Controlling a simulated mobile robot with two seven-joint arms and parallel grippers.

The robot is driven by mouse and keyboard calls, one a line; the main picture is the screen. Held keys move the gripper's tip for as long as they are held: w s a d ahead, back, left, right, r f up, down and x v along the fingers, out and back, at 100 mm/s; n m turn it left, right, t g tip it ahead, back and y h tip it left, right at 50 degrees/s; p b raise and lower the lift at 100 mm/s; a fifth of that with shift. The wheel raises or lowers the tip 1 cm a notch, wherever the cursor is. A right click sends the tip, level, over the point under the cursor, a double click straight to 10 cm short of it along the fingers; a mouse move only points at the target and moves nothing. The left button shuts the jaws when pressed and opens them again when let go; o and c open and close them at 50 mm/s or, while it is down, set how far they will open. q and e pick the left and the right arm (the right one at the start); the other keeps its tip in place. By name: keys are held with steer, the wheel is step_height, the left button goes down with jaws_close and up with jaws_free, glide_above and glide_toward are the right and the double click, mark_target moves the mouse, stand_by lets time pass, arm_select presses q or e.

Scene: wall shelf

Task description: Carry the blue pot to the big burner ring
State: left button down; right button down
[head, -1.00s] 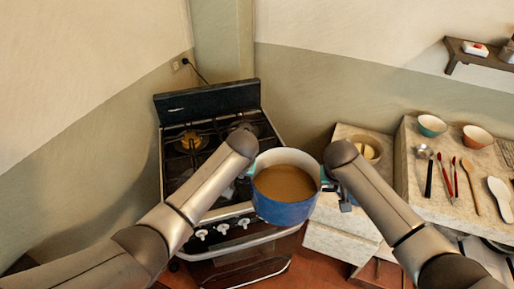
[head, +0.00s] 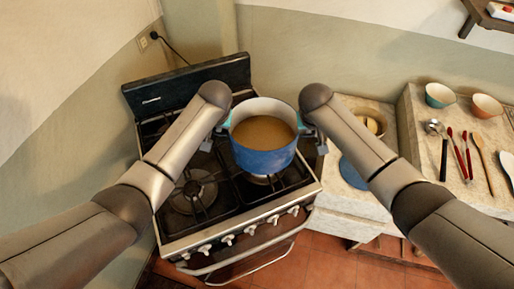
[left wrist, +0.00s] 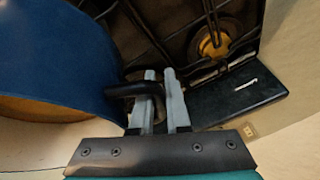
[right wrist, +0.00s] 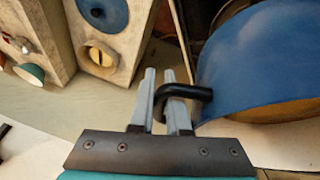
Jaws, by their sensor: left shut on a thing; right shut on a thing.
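The blue pot (head: 262,160), with brown contents, is held upright over the right part of the stove, between my two grippers. It also shows in the left wrist view (left wrist: 55,50) and the right wrist view (right wrist: 245,60). My left gripper (left wrist: 160,75) is shut on one black side handle (left wrist: 122,90). My right gripper (right wrist: 158,75) is shut on the opposite black handle (right wrist: 192,93). A large burner ring (head: 195,190) shows at the stove's front left. Another burner (head: 258,180) is partly hidden below the pot. I cannot tell which ring is biggest.
The stove's back panel (head: 190,85) stands behind the pot, and knobs (head: 228,240) line its front. The front left burner is clear.

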arm_select(q)
steer(key=shift+a+r, duration=0.1)
steer(key=shift+r, duration=0.2)
arm_select(e)
steer(key=shift+d+r, duration=0.25)
steer(key=shift+d, duration=0.05)
arm_select(q)
steer(key=shift+f, duration=0.15)
arm_select(e)
steer(key=shift+f, duration=0.1)
